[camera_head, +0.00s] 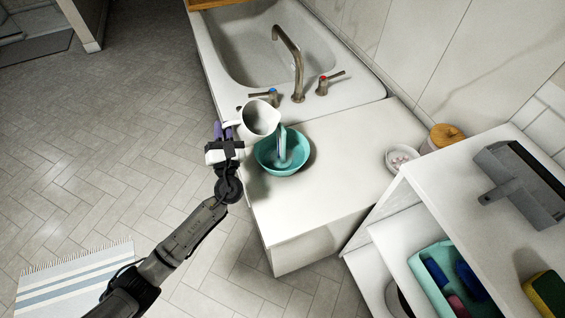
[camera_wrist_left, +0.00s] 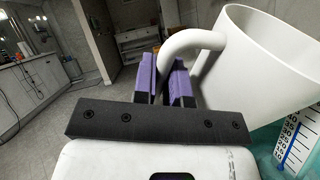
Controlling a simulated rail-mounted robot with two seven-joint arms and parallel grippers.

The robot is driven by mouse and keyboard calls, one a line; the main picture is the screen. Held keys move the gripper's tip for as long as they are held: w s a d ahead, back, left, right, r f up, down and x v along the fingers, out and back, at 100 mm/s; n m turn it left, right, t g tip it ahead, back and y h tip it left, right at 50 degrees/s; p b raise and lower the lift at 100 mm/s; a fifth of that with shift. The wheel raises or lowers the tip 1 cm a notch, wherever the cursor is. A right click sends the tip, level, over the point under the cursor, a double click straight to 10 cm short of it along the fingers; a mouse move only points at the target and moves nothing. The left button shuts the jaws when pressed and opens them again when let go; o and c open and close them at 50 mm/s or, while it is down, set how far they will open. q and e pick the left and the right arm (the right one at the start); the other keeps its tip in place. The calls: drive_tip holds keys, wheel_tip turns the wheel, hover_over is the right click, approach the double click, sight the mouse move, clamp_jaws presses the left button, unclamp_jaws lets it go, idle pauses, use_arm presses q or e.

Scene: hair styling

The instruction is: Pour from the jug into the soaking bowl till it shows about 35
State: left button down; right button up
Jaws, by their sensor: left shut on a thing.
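A white jug (camera_head: 260,118) is tilted beside and over the left rim of the teal soaking bowl (camera_head: 264,160), which stands on the white counter. My left gripper (camera_head: 225,133) is shut on the jug's handle; the wrist view shows its purple fingers (camera_wrist_left: 170,82) around the handle (camera_wrist_left: 197,40) and the jug (camera_wrist_left: 262,62) at right. A pale upright strip (camera_head: 282,146) shows at the bowl; I cannot tell whether any of it is flowing water. In the wrist view a white scale (camera_wrist_left: 298,142) has numbers and a blue bar; its exact reading is unclear. My right gripper is not in view.
A bathtub (camera_head: 215,70) with a tap (camera_head: 298,72) lies behind the counter (camera_head: 322,190). A small white dish (camera_head: 402,158) and a wooden-lidded jar (camera_head: 445,134) stand at right, near a shelf unit holding a teal tray (camera_head: 425,262). The counter right of the bowl is clear.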

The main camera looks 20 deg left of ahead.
use_arm(q)
drive_tip(key=shift+d+m+t, duration=0.15)
drive_tip(key=shift+m+t, duration=0.15)
drive_tip(key=shift+r, duration=0.15)
drive_tip(key=shift+s+d+r+m+t+h, duration=0.1)
drive_tip(key=shift+d+r+m+t+h, duration=0.2)
drive_tip(key=shift+r+m+t, duration=0.4)
drive_tip(key=shift+f, duration=0.15)
